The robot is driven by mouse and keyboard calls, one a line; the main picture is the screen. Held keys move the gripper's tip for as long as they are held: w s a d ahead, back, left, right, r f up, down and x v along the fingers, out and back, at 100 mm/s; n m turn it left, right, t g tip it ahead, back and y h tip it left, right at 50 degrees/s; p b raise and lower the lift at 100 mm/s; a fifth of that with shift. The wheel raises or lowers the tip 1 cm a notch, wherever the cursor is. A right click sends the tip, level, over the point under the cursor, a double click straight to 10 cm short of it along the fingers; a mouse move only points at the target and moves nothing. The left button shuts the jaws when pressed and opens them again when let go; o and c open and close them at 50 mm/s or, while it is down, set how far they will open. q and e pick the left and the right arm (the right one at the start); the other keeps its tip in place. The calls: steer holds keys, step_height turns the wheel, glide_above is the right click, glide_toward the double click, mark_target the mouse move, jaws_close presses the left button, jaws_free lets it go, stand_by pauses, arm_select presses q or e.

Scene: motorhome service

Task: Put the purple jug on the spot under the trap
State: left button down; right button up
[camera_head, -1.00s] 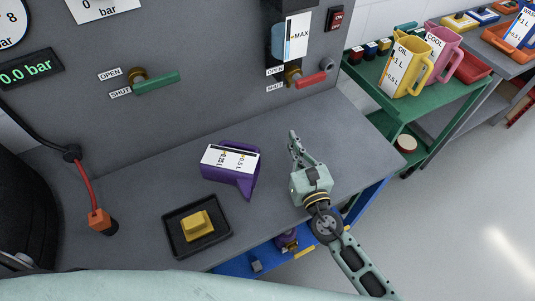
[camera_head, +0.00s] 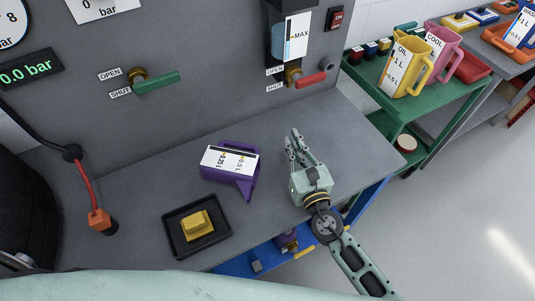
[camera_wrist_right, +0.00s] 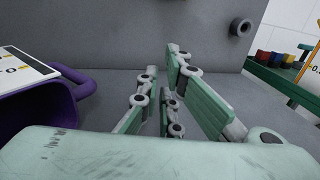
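The purple jug (camera_head: 219,174) lies on its side on the grey bench, its white scale label facing up. In the right wrist view the jug (camera_wrist_right: 60,118) shows at the left edge, with its dark open mouth and a purple handle. My right gripper (camera_head: 293,142) is to the right of the jug, apart from it. Its fingers (camera_wrist_right: 161,85) stand apart with nothing between them. The clear vessel marked MAX (camera_head: 276,42), holding blue liquid, is on the back panel and seems to be the trap. A red-handled valve (camera_head: 308,80) sits below it. My left gripper is not in view.
A black tray (camera_head: 171,230) with a yellow block (camera_head: 197,224) is left of the jug. An orange connector (camera_head: 99,219) on a red hose stands further left. The bench below the red valve is clear. A green cart (camera_head: 440,105) with yellow and pink jugs is at the right.

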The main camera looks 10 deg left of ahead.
steer(key=shift+o, duration=1.1)
